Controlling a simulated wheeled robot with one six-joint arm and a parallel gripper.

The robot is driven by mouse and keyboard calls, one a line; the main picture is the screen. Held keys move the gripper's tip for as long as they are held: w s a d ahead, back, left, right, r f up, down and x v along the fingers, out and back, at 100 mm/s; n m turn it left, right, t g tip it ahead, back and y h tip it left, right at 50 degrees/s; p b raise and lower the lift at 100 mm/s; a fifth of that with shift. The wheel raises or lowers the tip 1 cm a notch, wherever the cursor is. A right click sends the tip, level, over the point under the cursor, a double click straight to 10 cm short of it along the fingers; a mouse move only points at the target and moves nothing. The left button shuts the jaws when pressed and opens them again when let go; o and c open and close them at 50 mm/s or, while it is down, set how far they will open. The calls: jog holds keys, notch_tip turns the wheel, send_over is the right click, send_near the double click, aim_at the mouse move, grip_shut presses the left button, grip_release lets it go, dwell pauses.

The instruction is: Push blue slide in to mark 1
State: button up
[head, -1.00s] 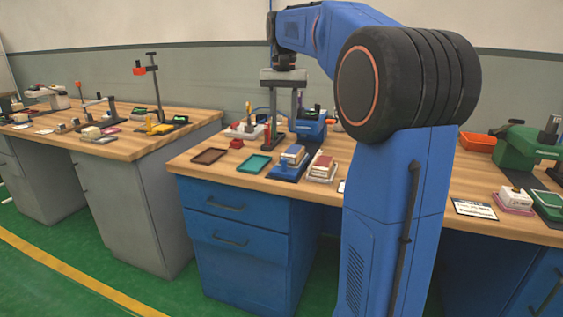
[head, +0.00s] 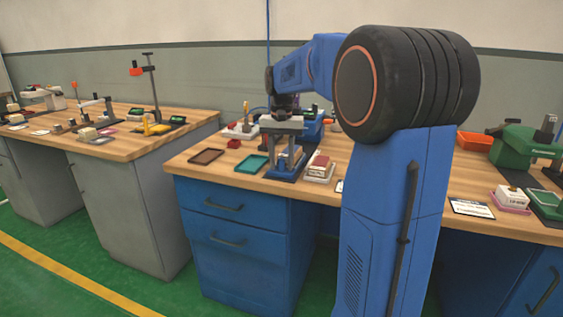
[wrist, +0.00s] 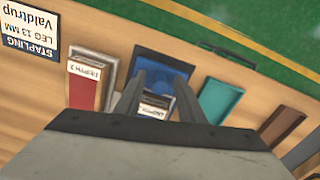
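The blue slide (head: 282,175) lies near the front edge of the wooden bench, with a pale stack of pads on it. In the wrist view its blue base (wrist: 165,62) shows beyond my fingertips. My gripper (head: 285,165) points down over the slide. In the wrist view my gripper (wrist: 160,78) has its two grey fingers apart, with a labelled pale block (wrist: 154,104) seen between them. I cannot tell whether the fingers touch the slide. The numbered mark is not readable.
A white tray with a dark red block (head: 320,166) stands close to the right. A teal tray (head: 251,164) and a brown tray (head: 206,156) lie to the left. A blue stapling machine (head: 311,128) stands behind. A printed card (wrist: 30,28) lies on the bench.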

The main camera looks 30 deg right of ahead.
jog(key=shift+c, duration=0.4)
grip_shut()
jog(key=w+d, duration=0.4)
jog(key=d, duration=0.1)
jog(key=w+d, duration=0.2)
jog(key=d, duration=0.1)
jog(key=shift+w+d, duration=0.15)
jog(key=shift+w, duration=0.1)
jog(key=shift+o, duration=0.4)
grip_release()
notch_tip(320, 180, up, 17)
jog(key=shift+r, duration=0.2)
